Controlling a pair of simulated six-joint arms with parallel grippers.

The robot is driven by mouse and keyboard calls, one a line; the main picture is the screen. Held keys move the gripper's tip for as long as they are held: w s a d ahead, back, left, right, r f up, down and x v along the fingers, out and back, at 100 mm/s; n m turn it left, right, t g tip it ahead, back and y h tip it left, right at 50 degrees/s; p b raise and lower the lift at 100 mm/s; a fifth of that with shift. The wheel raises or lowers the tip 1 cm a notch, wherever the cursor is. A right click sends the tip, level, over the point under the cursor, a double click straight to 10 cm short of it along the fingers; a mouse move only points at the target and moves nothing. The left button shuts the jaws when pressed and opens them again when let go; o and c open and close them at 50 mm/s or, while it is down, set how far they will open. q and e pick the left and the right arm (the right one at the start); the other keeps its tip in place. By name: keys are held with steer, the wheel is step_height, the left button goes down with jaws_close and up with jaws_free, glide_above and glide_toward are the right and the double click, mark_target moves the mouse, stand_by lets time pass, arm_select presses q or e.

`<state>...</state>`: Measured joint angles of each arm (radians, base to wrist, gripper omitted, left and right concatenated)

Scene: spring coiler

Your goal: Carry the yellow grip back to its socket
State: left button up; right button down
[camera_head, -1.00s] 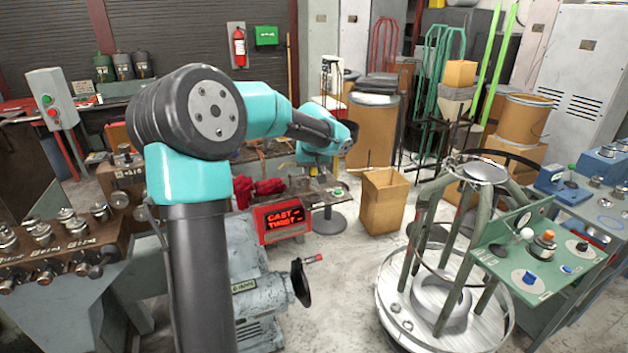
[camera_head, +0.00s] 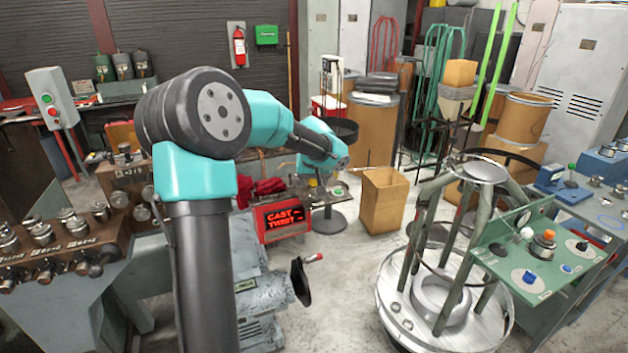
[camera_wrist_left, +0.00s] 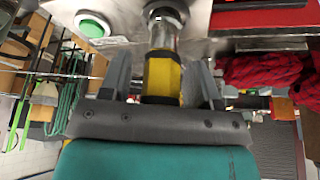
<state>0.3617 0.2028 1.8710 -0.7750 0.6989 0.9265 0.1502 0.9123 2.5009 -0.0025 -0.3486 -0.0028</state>
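The yellow grip (camera_wrist_left: 161,78) is in the left wrist view, with a bright metal collar and shaft (camera_wrist_left: 162,42) running up from it to a ring at the top edge. My left gripper (camera_wrist_left: 165,72) has one finger on each side of the grip, and gaps show between the fingers and the yellow surface. The grip's lower end is hidden behind the gripper body. In the head view my left wrist (camera_head: 322,150) is over the bench beside the red display box (camera_head: 284,222); its fingers and the grip cannot be made out there. My right gripper is not in view.
In the left wrist view a green button (camera_wrist_left: 92,25) is left of the shaft and red cloth (camera_wrist_left: 262,72) is to the right. A grey machine with a black handwheel (camera_head: 301,282) stands in front of the bench. An open cardboard box (camera_head: 384,200) stands right of it.

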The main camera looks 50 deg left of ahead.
arm_select(q)
steer(key=v, duration=1.2)
steer(key=shift+r, duration=0.25)
steer(key=shift+w+f, duration=0.1)
stand_by(0.4)
steer(key=w+d+f+m+h, duration=0.2)
steer(key=d+f, duration=0.4)
steer(key=f, duration=0.4)
steer(key=w+d+f+m+h, duration=0.1)
steer(key=d+f, duration=0.5)
steer(key=f, duration=0.3)
steer(key=w+d+f+m+h, duration=0.2)
steer(key=d+f, duration=0.3)
steer(key=f, duration=0.5)
steer(key=s+d+f+m+g+h, duration=0.1)
steer(key=s+d+f, duration=0.7)
steer(key=f, duration=0.3)
steer(key=s+d+f+m+g+h, duration=0.1)
steer(key=s+d+f, duration=0.7)
steer(key=s+f, duration=0.2)
steer(key=shift+s+f+m, duration=0.15)
steer(key=shift+f+m, duration=0.15)
steer(key=shift+f, duration=0.5)
